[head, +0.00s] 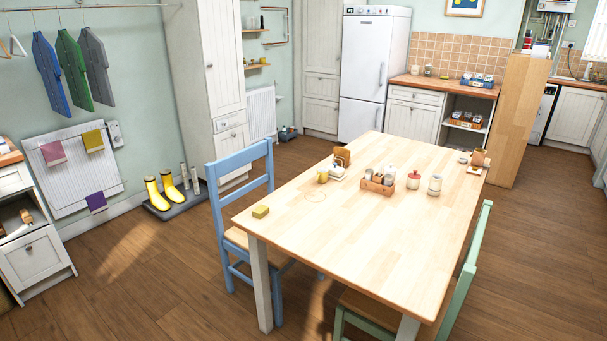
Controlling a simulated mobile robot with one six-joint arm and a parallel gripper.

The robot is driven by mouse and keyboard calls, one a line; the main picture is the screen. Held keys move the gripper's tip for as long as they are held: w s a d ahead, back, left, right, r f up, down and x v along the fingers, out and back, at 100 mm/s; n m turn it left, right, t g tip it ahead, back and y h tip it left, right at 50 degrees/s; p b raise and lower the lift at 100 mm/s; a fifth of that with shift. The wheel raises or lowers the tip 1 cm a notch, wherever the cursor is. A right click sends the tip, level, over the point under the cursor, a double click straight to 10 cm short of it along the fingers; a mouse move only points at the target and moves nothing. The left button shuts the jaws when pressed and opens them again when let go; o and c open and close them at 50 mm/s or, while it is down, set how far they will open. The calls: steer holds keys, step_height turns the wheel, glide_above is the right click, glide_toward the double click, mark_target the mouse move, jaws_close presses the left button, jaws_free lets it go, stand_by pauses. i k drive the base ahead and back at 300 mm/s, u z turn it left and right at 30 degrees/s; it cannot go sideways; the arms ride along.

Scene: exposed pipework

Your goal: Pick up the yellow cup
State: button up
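A small yellow cup (323,176) stands upright on the wooden table (375,240), toward its far left side. It is next to a pale item (337,172) and a brown wooden holder (342,156). The cup is small in the picture, so I cannot make out its handle or whether it holds anything. My gripper is not in view.
A yellow block (261,212) lies near the table's left corner. A wooden caddy (377,183), a red-lidded jar (413,180) and another jar (435,184) stand mid-table. A blue chair (243,200) and a green chair (470,270) flank the table. Floor (150,270) at left is clear.

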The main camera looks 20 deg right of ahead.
mark_target(321, 177)
steer(key=u, duration=0.4)
steer(key=i, duration=1.25)
